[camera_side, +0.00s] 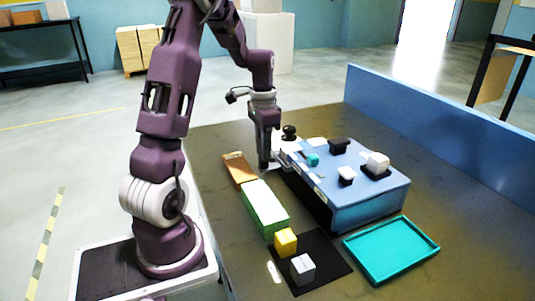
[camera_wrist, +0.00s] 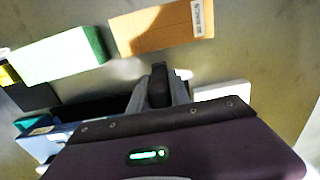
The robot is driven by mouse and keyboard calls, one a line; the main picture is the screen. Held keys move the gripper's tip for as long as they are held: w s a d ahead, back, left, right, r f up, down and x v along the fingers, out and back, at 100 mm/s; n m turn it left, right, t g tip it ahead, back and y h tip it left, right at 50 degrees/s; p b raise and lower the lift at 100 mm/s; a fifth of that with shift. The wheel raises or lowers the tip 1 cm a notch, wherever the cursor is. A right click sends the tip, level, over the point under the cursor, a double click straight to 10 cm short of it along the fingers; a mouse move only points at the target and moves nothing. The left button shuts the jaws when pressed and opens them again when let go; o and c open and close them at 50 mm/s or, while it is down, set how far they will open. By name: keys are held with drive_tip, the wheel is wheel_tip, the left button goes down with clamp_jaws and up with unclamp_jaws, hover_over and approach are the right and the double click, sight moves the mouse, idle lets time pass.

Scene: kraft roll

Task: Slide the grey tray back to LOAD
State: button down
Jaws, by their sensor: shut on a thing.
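A light grey flat piece (camera_wrist: 222,91), probably the grey tray, shows beside the fingers. It also shows in the side view (camera_side: 279,161), at the box's left end, partly hidden by my gripper. I cannot read a LOAD mark in either view.
A brown block (camera_side: 239,170) and a green block (camera_side: 265,207) lie left of the blue box. A teal tray (camera_side: 392,280) lies in front. A blue wall (camera_side: 440,130) bounds the table's back right.

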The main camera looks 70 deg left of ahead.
drive_tip(key=shift+a+r, duration=0.1)
drive_tip(key=shift+a, duration=0.25)
drive_tip(key=c, duration=1.2)
unclamp_jaws()
drive_tip(key=shift+d, duration=0.1)
wheel_tip(320, 180, up, 7)
